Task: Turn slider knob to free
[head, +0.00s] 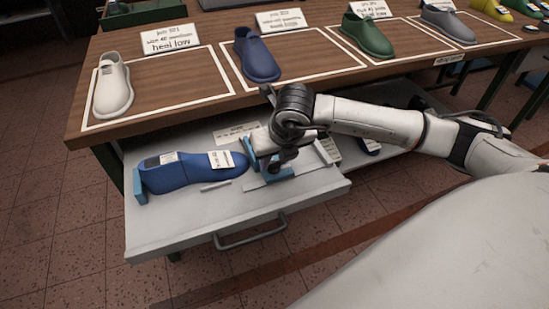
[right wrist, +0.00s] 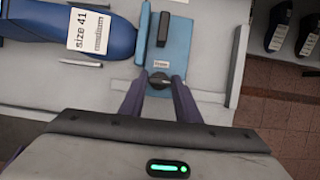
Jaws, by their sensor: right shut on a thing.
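A blue slider base (right wrist: 170,40) sits on the open drawer's grey surface in the right wrist view. A dark slider knob (right wrist: 160,79) stands at its near end, below a small label too small to read. My right gripper (right wrist: 159,88) is shut on the knob, with one finger on each side. In the head view my right gripper (head: 277,160) reaches down into the drawer, partly covering the slider base (head: 280,173). A blue shoe last (head: 180,175) lies beside it, toe toward the slider; its "size 41" label shows in the wrist view. My left gripper is not in view.
The pulled-out drawer (head: 190,229) has a front handle (head: 250,236) and a blue end block (head: 139,186) at the last's heel. Above is a wooden table (head: 85,65) with white, blue, green and grey lasts in marked areas. Dark lasts (right wrist: 305,30) show at far right in the wrist view.

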